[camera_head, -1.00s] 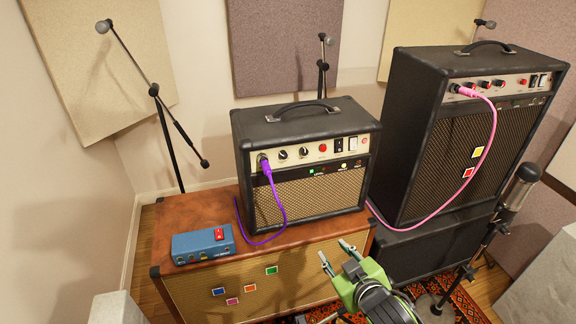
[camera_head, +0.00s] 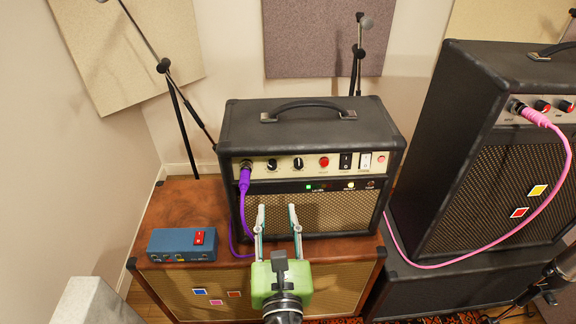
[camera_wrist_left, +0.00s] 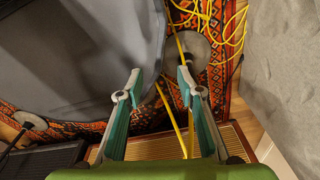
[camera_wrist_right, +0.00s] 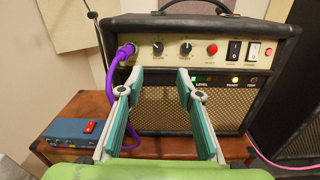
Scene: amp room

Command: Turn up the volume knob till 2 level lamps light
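The small black amp (camera_head: 312,126) stands on the brown cabinet. Its cream panel has two black knobs, a left one (camera_head: 272,165) and a right one (camera_head: 298,163); their labels are too small to read, so I cannot tell which is volume. They also show in the right wrist view (camera_wrist_right: 157,47) (camera_wrist_right: 186,47). Below, one level lamp (camera_head: 308,187) glows green; the lamp beside it looks dark. My right gripper (camera_head: 278,208) is open and empty, in front of the grille, below the knobs. My left gripper (camera_wrist_left: 160,75) is open and empty over the floor, outside the head view.
A purple cable (camera_head: 243,182) is plugged in left of the knobs. A red button (camera_head: 323,162) and rocker switches (camera_head: 364,160) sit to their right. A blue pedal box (camera_head: 182,245) lies on the cabinet (camera_head: 170,207). A taller amp (camera_head: 460,120) stands at right.

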